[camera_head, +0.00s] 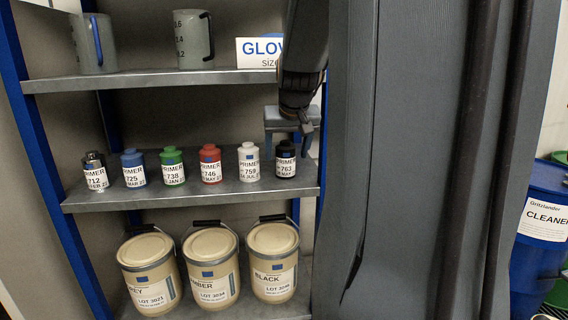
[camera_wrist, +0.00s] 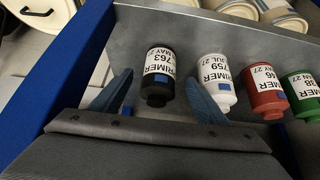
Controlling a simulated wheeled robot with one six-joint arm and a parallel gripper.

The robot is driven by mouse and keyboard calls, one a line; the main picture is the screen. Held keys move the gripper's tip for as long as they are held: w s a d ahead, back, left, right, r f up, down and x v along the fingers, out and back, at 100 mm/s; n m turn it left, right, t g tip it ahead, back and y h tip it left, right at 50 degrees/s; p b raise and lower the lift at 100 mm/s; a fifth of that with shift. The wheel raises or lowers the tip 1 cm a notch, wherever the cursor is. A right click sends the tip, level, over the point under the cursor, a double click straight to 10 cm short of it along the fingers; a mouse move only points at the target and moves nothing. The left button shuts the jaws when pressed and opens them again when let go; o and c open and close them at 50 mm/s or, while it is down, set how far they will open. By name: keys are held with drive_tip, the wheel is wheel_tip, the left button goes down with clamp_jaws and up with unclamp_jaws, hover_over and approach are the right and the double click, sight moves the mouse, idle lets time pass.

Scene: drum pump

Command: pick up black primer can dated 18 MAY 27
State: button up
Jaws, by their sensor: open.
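The black primer can (camera_head: 286,160) stands upright at the right end of the middle shelf. Its white label reads PRIMER and 763, with a date line ending in MAY that is too small to read fully. In the wrist view the black can (camera_wrist: 157,76) shows upside down, between and just beyond the two fingertips. My gripper (camera_head: 293,122) is over the can in the head view. In the wrist view my gripper (camera_wrist: 160,92) is open, its blue fingers on either side of the can with gaps. The right finger is close to the white can (camera_wrist: 216,80).
A blue post (camera_wrist: 66,60) stands near my left finger. Large pails (camera_head: 211,268) stand below.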

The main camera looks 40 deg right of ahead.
sight(285, 163)
drive_tip(key=shift+p+x, duration=0.9)
drive_tip(key=shift+x, duration=2.25)
drive_tip(key=shift+s, duration=0.1)
drive_tip(key=shift+c, duration=0.4)
drive_tip(key=c, duration=1.4)
